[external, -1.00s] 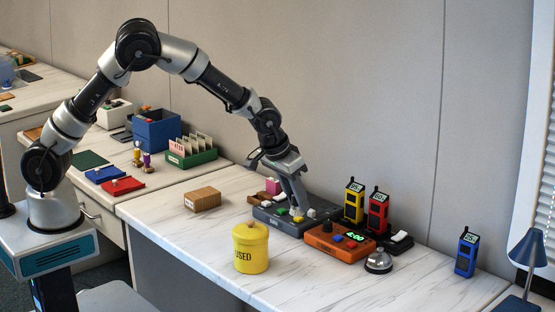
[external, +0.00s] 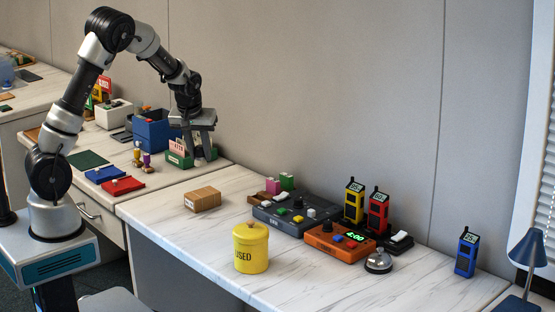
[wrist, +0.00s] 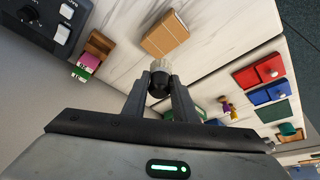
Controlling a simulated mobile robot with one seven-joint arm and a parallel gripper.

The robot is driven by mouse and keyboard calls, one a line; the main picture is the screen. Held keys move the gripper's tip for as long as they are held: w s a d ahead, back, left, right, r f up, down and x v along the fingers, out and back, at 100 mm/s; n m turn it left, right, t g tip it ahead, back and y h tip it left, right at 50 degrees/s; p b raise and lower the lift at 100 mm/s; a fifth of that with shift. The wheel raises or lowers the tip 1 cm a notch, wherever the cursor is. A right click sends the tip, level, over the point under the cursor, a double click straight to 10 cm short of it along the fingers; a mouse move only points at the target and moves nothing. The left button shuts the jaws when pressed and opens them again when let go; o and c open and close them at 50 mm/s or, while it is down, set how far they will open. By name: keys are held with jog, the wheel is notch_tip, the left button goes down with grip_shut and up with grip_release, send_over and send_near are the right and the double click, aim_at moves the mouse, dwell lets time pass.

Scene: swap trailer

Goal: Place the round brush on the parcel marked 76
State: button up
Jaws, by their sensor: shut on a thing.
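My gripper (external: 201,158) is raised over the green file box at the back of the left table section. In the wrist view it is shut on the round brush (wrist: 160,72), a small round piece with a dark body and a pale grey top. In the external view the brush is too small to make out between the fingers. A brown cardboard parcel (external: 202,199) lies on the marble top, in front of my gripper and apart from it. It also shows in the wrist view (wrist: 164,33). Its white end label is too small to read.
A yellow canister (external: 251,249) stands at the front edge. A grey control box (external: 293,216), an orange timer (external: 340,242) and a bell (external: 378,261) are to the right. The green file box (external: 192,155) and blue bin (external: 157,130) are at the left. Marble around the parcel is clear.

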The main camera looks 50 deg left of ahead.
notch_tip(320, 180, down, 9)
jog(key=shift+r+b, duration=0.2)
jog(key=shift+b, duration=0.55)
jog(key=shift+f, duration=0.1)
jog(key=shift+f, duration=0.15)
jog(key=o, duration=1)
jog(key=shift+d+r, duration=0.1)
jog(key=shift+r, duration=0.35)
jog(key=p+v, duration=0.2)
jog(key=v, duration=0.9)
jog(key=shift+s+r+p, duration=0.15)
jog(key=shift+r+p, duration=0.15)
jog(key=shift+p, duration=0.05)
